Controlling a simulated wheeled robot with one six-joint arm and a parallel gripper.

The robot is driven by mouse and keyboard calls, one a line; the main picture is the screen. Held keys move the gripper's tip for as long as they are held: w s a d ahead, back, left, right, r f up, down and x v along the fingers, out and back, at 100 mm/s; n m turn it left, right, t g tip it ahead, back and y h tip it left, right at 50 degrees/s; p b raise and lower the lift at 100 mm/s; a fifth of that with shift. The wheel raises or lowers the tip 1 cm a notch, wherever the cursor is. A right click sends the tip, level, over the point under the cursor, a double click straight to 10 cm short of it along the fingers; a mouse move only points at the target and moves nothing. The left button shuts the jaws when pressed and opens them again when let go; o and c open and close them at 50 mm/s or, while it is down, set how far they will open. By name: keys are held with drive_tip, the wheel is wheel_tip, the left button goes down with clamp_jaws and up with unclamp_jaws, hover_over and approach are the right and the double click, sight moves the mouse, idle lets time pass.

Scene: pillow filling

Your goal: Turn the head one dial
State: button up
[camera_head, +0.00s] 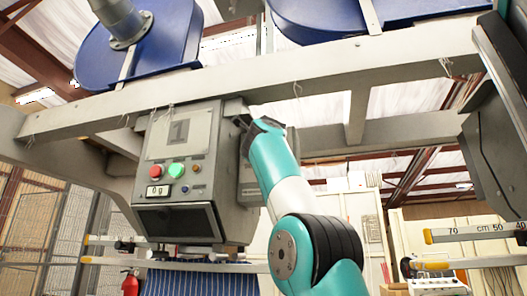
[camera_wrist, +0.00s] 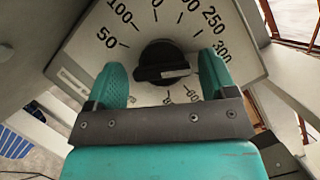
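The dial is a black knob (camera_wrist: 166,64) on a pale plate (camera_wrist: 85,50) with printed numbers such as 50, 100, 250 and 300, in the wrist view. My gripper (camera_wrist: 162,72) is open, with one green finger left of the knob and one right of it. I see a gap on both sides of the knob; how deep the fingers reach cannot be told.
A grey beam (camera_head: 300,78) runs above the box, under blue round hoppers (camera_head: 140,45). A dark unit (camera_head: 497,140) hangs at the right. Blue striped fabric (camera_head: 200,281) hangs below the box. A ruler bar (camera_head: 465,233) is at the lower right.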

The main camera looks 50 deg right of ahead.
drive_tip(key=b+v, duration=0.4)
drive_tip(key=v, duration=1.3)
drive_tip(key=shift+s+a, duration=0.15)
drive_tip(key=shift+s, duration=0.05)
